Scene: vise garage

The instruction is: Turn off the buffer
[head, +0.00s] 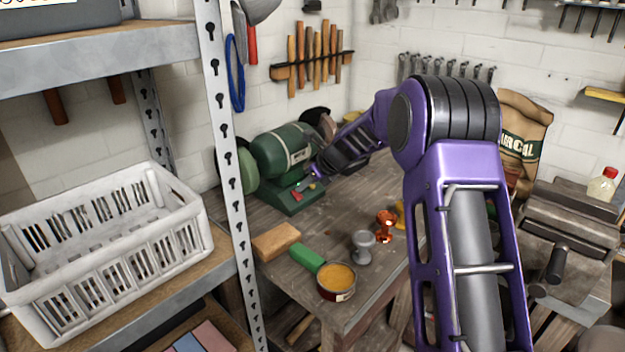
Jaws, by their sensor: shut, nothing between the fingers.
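The buffer (282,150) is a green bench machine with a round wheel at each end, standing at the back of the wooden workbench. Small red parts show on the front of its green base (292,205). My purple arm reaches over the bench from the right. My gripper (311,180) is at the front of the buffer's base, close to the red parts. It is shut with nothing in it. I cannot tell whether it touches the base. The arm hides part of the buffer's right side.
On the bench (345,218) are a wooden block (276,241), a green-handled tool (307,257), an open tin (336,281), a grey goblet-shaped item (363,246) and a red one (385,226). A metal shelf post (232,150) and white crate (105,245) stand left. A vise (565,225) is right.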

